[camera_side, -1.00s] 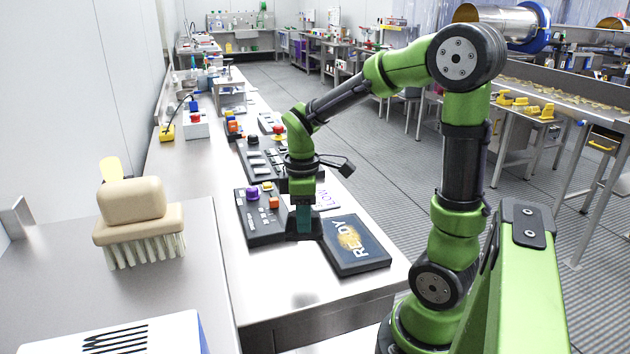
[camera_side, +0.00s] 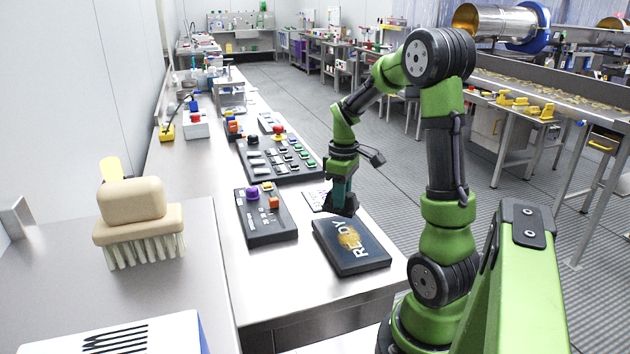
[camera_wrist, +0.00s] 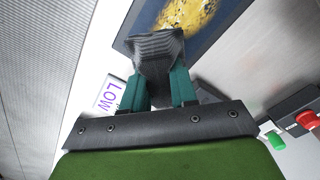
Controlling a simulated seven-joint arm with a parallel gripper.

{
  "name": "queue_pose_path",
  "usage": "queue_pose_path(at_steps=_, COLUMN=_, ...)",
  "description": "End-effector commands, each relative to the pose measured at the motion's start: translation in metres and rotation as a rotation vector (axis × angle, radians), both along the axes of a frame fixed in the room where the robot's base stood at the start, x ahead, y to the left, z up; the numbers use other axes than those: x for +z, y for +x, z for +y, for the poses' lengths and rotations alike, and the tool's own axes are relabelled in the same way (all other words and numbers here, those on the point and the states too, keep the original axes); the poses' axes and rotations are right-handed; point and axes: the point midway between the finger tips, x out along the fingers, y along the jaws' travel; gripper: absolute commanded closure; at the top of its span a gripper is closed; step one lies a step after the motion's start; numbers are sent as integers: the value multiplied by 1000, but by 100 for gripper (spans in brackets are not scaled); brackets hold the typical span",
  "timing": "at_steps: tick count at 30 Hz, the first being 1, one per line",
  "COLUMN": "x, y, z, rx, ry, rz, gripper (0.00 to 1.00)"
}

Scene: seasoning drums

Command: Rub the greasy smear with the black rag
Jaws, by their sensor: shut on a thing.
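My gripper (camera_side: 341,195) is shut on the black rag (camera_side: 342,206), which hangs below the fingers just behind the dark READY panel (camera_side: 340,262). The greasy smear (camera_side: 348,238) is a yellow-brown patch on that panel, partly over the lettering. In the wrist view, the rag (camera_wrist: 157,50) is bunched between the teal fingers, and the smear (camera_wrist: 188,12) lies beyond it at the top edge, partly cut off. The rag appears to be above the counter near the panel's far edge; I cannot tell whether it touches anything.
A control box with a purple button (camera_side: 265,225) stands left of the panel. A larger button console (camera_side: 280,158) is behind it. A white LOW card (camera_side: 318,200) lies by my gripper. A scrub brush (camera_side: 138,225) sits at the left.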

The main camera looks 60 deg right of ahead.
Motion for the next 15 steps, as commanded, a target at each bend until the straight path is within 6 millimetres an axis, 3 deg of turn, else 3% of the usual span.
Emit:
queue_pose_path(at_steps=14, x=-52, y=-1, z=1, rx=1, ry=4, rz=3, gripper=96)
queue_pose_path(at_steps=15, x=-49, y=-4, z=4, rx=0, ry=2, rz=0, gripper=100)
